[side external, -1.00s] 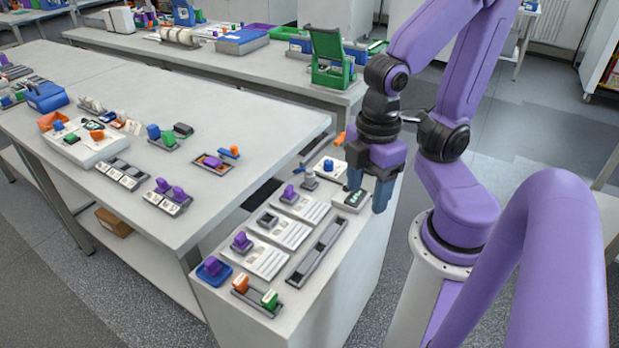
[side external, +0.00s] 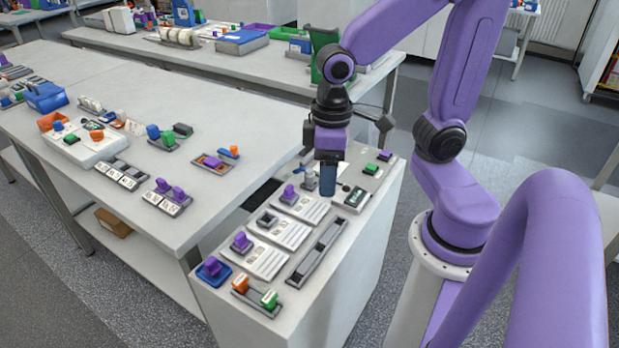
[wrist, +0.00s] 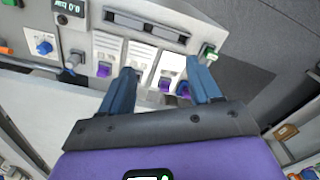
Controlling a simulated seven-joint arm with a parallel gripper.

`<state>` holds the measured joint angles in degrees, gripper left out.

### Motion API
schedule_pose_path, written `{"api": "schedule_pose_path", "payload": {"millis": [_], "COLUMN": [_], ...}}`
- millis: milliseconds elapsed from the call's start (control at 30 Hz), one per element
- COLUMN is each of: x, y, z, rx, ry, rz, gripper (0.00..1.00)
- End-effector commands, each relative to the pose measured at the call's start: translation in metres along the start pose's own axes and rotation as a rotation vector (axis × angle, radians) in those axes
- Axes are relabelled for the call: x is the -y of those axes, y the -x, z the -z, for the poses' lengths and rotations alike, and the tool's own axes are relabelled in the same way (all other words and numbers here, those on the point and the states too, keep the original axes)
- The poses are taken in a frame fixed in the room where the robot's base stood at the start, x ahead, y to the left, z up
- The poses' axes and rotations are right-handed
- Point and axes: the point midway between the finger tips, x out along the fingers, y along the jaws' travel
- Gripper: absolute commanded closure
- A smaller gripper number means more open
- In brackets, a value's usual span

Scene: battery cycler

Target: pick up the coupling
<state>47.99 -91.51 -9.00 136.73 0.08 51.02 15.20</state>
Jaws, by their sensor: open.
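I cannot tell for certain which part is the coupling. Small purple pieces stand on the bench: one on the far white card (side external: 288,192), one on the near card (side external: 240,241), and one in a blue tray (side external: 213,268). In the wrist view, purple pieces show left of the fingers (wrist: 103,69) and between them (wrist: 165,85). My gripper (side external: 327,190) is above the bench's far half, fingers down, apart and empty. In the wrist view my gripper (wrist: 160,78) has its two blue fingers spread over the white cards.
A long grey slotted rail (side external: 318,250) lies along the right side. A display box (side external: 356,198) sits near my gripper, with green pieces (side external: 371,168) behind. Orange (side external: 240,283) and green (side external: 269,299) pieces stand at the near end. A larger table (side external: 240,120) adjoins on the left.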

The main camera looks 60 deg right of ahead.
Motion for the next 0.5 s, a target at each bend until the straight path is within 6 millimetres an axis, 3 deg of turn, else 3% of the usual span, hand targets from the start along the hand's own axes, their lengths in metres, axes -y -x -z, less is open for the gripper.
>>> {"api": "schedule_pose_path", "payload": {"millis": [200,500], "x": [-0.052,-0.142], "y": [-0.006,-0.018], "z": [0.041,0.070], "rx": [0.005,0.008], "ry": [-0.446,-1.050], "rz": [-0.007,-0.015], "gripper": [0.37,0.37]}}
